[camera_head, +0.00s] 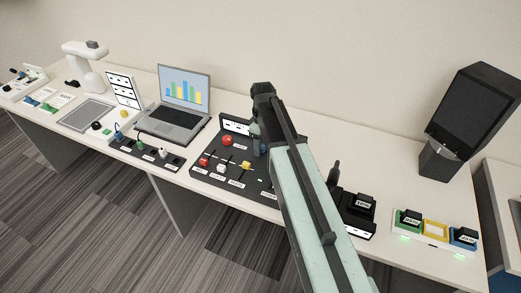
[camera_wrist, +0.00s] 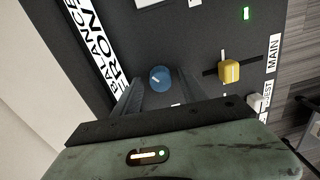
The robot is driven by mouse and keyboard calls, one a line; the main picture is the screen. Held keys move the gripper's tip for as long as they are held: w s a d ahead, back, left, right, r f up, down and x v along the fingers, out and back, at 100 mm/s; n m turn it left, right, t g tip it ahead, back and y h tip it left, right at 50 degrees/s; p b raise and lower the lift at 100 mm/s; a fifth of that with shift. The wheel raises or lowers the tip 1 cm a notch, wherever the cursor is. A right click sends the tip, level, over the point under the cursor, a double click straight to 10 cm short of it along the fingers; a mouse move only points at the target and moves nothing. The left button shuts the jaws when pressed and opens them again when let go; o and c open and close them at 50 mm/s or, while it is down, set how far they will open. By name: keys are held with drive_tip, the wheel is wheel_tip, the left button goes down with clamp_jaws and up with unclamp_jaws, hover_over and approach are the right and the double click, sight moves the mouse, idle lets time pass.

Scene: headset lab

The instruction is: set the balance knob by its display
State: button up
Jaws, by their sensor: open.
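The balance knob is a round blue knob (camera_wrist: 160,78) with a short white pointer mark, set on a dark panel (camera_wrist: 197,30). My gripper (camera_wrist: 160,92) is open, with one finger on each side of the knob in the wrist view; whether they touch it I cannot tell. The display is a white strip (camera_wrist: 97,38) with large black letters reading BALANCE and FRON, cut off by the frame edge and my gripper. In the head view the panel (camera_head: 213,170) stands on the desk, and my arm hides its right part.
In the head view a red button (camera_head: 227,140) and several sliders share the panel. A laptop (camera_head: 178,105) stands to the left and a black holder (camera_head: 357,215) to the right.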

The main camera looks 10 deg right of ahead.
sight(262, 145)
drive_tip(key=shift+r, duration=0.1)
clamp_jaws()
drive_tip(key=m, duration=0.5)
drive_tip(key=shift+d, duration=0.1)
unclamp_jaws()
wheel_tip(262, 145, up, 8)
drive_tip(key=p, duration=0.8)
drive_tip(key=shift+w, duration=0.1)
